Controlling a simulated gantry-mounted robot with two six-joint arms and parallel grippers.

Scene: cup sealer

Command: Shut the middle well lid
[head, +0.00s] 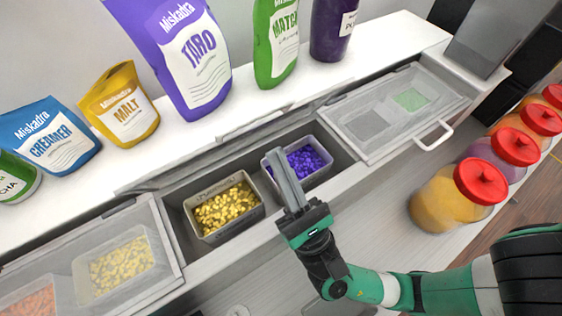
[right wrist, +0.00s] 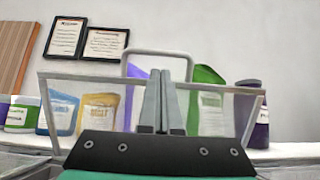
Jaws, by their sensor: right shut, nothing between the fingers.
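The middle well (head: 170,193) is open and holds a tub of yellow pieces (head: 226,207) and a tub of purple pieces (head: 305,161). Its clear lid (right wrist: 225,84) stands raised in the right wrist view, with a pale loop handle (right wrist: 158,52) on its upper edge. In the head view the lid shows nearly edge-on along the back of the well, with its handle (head: 250,125). My right gripper (head: 275,158) is shut and empty over the well, by the purple tub. In the right wrist view its fingers (right wrist: 161,75) overlap the lid; contact is unclear. My left gripper is out of view.
The right well's clear lid (head: 375,141) and the left well's lid (head: 60,252) are down. Pouches, including a purple taro one (head: 196,60), stand on the shelf behind. Red-capped jars (head: 449,202) line the right side.

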